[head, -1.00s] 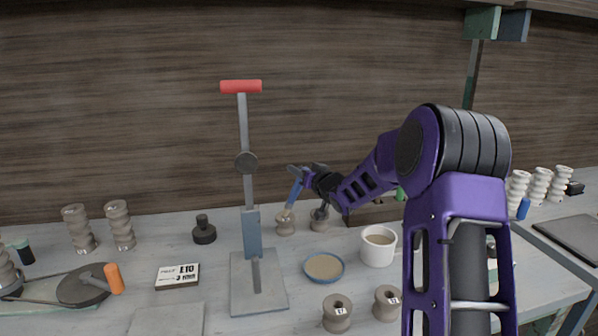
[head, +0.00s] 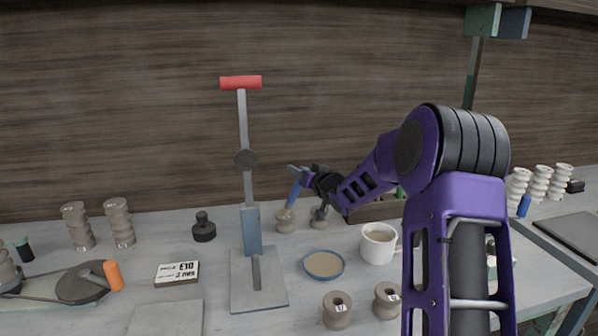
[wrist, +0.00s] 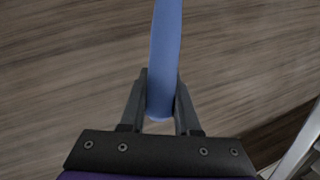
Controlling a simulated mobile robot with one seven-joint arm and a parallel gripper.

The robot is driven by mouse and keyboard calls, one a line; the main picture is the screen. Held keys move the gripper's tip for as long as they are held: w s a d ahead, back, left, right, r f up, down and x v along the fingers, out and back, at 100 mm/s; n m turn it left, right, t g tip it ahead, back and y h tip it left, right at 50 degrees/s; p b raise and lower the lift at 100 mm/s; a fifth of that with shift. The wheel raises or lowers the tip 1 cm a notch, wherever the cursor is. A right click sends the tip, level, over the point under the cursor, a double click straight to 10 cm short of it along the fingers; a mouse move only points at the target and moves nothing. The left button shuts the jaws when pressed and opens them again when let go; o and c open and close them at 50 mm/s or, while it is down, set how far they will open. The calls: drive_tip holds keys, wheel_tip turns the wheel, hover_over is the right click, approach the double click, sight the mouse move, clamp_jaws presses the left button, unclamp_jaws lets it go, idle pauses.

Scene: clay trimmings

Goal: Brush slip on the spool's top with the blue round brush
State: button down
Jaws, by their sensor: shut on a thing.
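My gripper (head: 305,178) is shut on the blue round brush (head: 293,194) at the back middle of the table. In the wrist view, the brush's blue handle (wrist: 164,60) stands between the two dark fingers. The brush tilts slightly, its lower end at the top of a grey-beige spool (head: 285,223); the head view is too small to tell whether it touches. A second spool (head: 320,222) stands just to the right, below my gripper. A shallow blue-rimmed dish (head: 324,278) of beige slip lies nearer the front.
A white mug (head: 378,245) stands right of the dish. Two labelled spools (head: 337,310) stand in front. A tall press with a red handle (head: 241,82) rises left of the brush. A dark stamp (head: 204,229) and a labelled box (head: 177,272) lie further left.

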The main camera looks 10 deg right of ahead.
drive_tip(key=shift+r, duration=0.1)
drive_tip(key=shift+w+d+r+p, duration=0.2)
drive_tip(key=shift+w+d+p, duration=0.1)
drive_tip(key=shift+d+p, duration=0.25)
drive_tip(key=shift+w+d+r+p, duration=0.25)
drive_tip(key=shift+d+p, duration=0.2)
drive_tip(key=shift+p, duration=0.2)
drive_tip(key=shift+f+b, duration=0.4)
drive_tip(key=shift+f, duration=0.15)
idle(0.5)
drive_tip(key=shift+r, duration=0.15)
wheel_tip(320, 180, up, 6)
drive_tip(key=p, duration=0.5)
drive_tip(key=shift+r+p, duration=0.2)
drive_tip(key=shift+p, duration=0.15)
idle(0.8)
